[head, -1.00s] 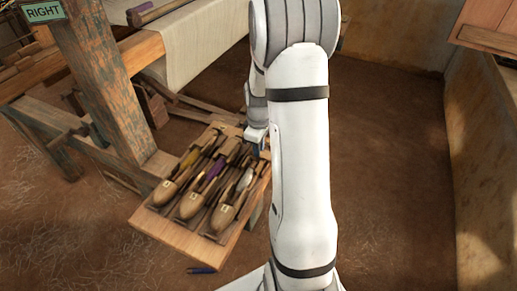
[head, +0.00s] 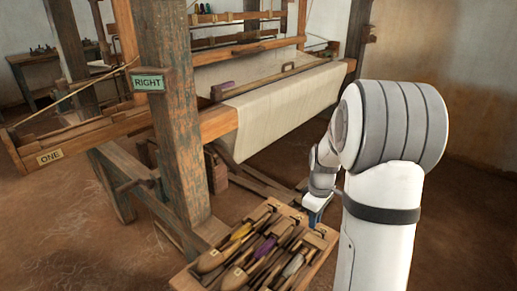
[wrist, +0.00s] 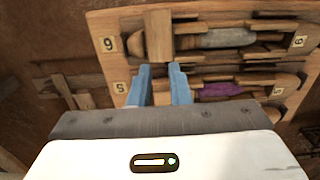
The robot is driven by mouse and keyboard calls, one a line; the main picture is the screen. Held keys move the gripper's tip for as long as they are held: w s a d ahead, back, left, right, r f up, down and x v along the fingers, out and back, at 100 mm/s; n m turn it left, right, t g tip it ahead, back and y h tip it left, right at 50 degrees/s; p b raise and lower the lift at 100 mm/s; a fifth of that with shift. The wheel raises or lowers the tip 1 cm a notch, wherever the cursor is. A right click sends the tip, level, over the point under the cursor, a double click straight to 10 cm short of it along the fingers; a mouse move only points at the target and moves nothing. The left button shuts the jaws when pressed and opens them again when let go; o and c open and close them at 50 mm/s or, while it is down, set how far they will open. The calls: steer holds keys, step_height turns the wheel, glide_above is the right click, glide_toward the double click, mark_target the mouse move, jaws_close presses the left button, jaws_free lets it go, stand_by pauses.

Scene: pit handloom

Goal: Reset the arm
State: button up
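My arm comes in from the right in the head view, with my gripper (head: 318,208) over the right far side of a wooden shuttle tray (head: 318,262). In the wrist view my gripper (wrist: 160,72) shows two blue fingers standing apart, with no held thing visible between them. A plain wooden block (wrist: 158,36) on the tray lies just beyond the fingertips. Shuttles with grey yarn (wrist: 225,38) and purple yarn (wrist: 222,90) lie in slots labelled 6 and 5.
The loom stands at the left and back, with a post (head: 172,120) bearing a RIGHT sign (head: 148,82). Pale cloth (head: 285,108) stretches across its beam. A box end labelled ONE (head: 50,157) juts out at left. Bare floor (head: 465,225) lies at the right.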

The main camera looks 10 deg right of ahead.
steer(key=s+a+r+m+t+p, duration=0.1)
steer(key=s+a+r+m+p, duration=0.2)
steer(key=s+a+r, duration=0.4)
steer(key=s+a+r+m+t+p, duration=0.1)
steer(key=s+a+r+m+p, duration=0.1)
steer(key=s+a+r+m, duration=0.2)
steer(key=s+a+r, duration=0.3)
steer(key=s+r, duration=0.3)
steer(key=s, duration=0.1)
steer(key=shift+s+m+t+p, duration=0.3)
steer(key=shift+s+m+p, duration=0.05)
steer(key=shift+m+p, duration=0.05)
steer(key=shift+a, duration=0.1)
